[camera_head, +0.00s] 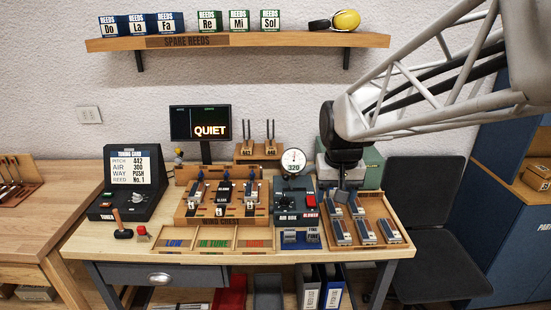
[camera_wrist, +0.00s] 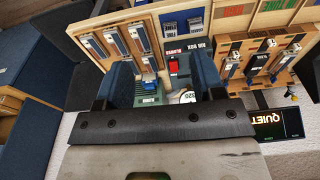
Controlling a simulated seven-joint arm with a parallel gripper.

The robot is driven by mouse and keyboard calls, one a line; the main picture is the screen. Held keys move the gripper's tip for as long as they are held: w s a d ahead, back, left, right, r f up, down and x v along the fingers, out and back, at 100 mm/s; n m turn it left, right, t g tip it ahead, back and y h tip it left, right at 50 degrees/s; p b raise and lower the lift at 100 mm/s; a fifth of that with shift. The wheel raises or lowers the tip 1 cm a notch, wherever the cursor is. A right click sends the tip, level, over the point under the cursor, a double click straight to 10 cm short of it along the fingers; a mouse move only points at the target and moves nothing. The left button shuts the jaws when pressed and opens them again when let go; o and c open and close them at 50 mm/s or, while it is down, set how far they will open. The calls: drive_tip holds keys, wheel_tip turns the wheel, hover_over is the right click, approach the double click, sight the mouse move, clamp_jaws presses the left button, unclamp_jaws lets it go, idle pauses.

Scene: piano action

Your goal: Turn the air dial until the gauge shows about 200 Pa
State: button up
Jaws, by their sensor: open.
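The air box (camera_head: 290,210) is a dark unit with a red blower switch (camera_head: 310,201) at its upper right. The round white gauge (camera_head: 293,158) stands above it, with a readout of about 320 below its face. I cannot clearly make out the air dial in either view. My gripper (camera_head: 342,190) is just right of the air box, above the upper left part of the reed tray. In the wrist view, my gripper (camera_wrist: 163,82) is open. The red switch (camera_wrist: 173,65) and part of the gauge (camera_wrist: 187,97) show between or beside its fingers. Nothing is visibly held.
The wooden tray (camera_head: 400,247) with several metal reeds lies to the right. The tuning chest (camera_head: 222,222) stands left of the air box. A tuning card (camera_head: 133,168) reads AIR 300. The screen (camera_head: 200,122) reads QUIET. A green box (camera_head: 372,165) stands behind my gripper.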

drive_tip(key=w+a+f, duration=0.2)
drive_tip(key=w, duration=0.5)
drive_tip(key=w+a+f, duration=0.2)
drive_tip(key=w+f, duration=0.1)
drive_tip(key=w, duration=0.4)
drive_tip(key=g, duration=0.1)
hover_over(285, 198)
drive_tip(key=shift+f, duration=4.4)
drive_tip(key=shift+f, duration=0.1)
drive_tip(key=shift+f, duration=3.8)
drive_tip(key=c, duration=0.9)
drive_tip(key=shift+o, duration=0.2)
